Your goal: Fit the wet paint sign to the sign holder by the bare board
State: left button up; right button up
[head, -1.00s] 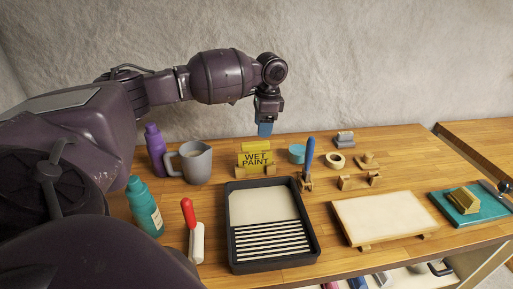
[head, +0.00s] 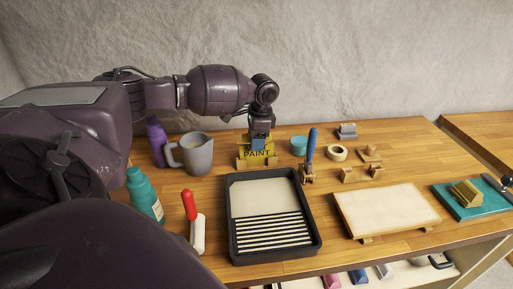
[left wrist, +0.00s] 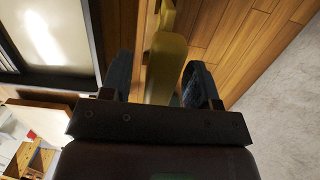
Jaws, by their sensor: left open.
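The yellow wet paint sign (head: 258,154) stands upright in a wooden holder (head: 243,164) toward the back of the bench. My left gripper (head: 259,144) is open and points down over the sign, hiding its upper middle. In the left wrist view the yellow sign (left wrist: 160,68) lies between the two open fingers (left wrist: 160,85); I cannot tell whether they touch it. The pale bare board (head: 388,212) lies at the right. Behind it, two small slotted wooden blocks (head: 347,175) form an empty holder. My right gripper is not in view.
A black paint tray (head: 233,222) sits mid-bench, with a blue-handled brush (head: 311,145) upright beside it. A grey jug (head: 197,154) and purple bottle (head: 156,143) stand left of the sign. A tape roll (head: 337,154) and teal tub (head: 299,145) are to its right.

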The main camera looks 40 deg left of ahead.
pick_arm(q)
jog(key=shift+f, duration=0.75)
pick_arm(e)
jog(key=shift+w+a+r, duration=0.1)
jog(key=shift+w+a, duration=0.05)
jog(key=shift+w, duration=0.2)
pick_arm(q)
jog(key=c, duration=0.7)
jog(key=shift+c, duration=1.6)
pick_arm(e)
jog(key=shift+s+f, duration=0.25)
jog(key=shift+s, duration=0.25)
